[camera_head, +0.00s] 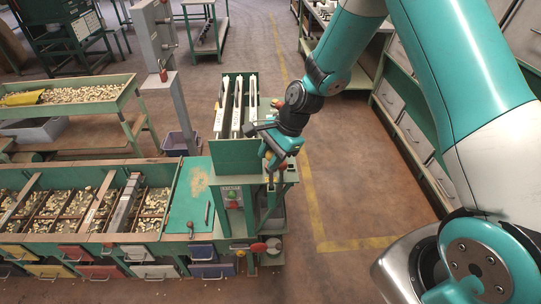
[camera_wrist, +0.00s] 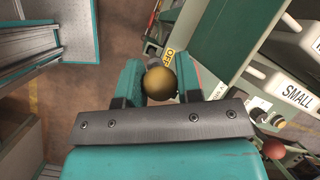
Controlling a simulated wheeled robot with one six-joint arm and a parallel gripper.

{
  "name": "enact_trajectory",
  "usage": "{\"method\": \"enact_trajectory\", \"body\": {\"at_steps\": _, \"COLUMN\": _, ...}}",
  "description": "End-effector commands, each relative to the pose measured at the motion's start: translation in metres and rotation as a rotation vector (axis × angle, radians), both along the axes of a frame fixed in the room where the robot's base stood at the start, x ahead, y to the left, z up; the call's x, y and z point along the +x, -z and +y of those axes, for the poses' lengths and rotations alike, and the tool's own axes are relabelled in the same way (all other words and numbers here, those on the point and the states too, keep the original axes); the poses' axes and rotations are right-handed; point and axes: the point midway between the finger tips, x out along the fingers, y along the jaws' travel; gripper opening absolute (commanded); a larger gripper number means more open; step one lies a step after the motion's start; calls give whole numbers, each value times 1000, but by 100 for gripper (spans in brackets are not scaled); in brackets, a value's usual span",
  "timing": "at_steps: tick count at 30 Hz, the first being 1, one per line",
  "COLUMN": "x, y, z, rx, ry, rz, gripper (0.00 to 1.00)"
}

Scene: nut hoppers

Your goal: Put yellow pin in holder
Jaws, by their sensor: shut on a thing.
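The yellow pin shows in the wrist view as a round, brass-yellow knob (camera_wrist: 160,83) seen end-on. My gripper (camera_wrist: 159,76) is shut on it, with one teal finger on each side. The pin's shaft is mostly hidden behind its head. In the head view my gripper (camera_head: 274,160) hangs over the right end of the green hopper machine (camera_head: 234,157), and the pin cannot be made out clearly there. I cannot tell which part is the holder.
A "SMALL" label (camera_wrist: 296,95) and a red knob (camera_wrist: 273,149) are at right in the wrist view. Nut bins (camera_head: 75,210) with coloured drawers fill the left of the head view. A grey post (camera_head: 182,110) stands behind. The floor (camera_head: 350,180) to the right is clear.

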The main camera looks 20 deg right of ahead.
Motion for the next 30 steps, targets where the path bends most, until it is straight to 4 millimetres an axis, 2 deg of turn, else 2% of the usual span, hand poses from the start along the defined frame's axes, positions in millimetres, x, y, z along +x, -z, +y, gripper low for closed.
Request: {"method": "enact_trajectory", "body": {"at_steps": 30, "x": 0, "y": 31, "z": 0, "rx": 0, "ry": 0, "rz": 0, "gripper": 8}}
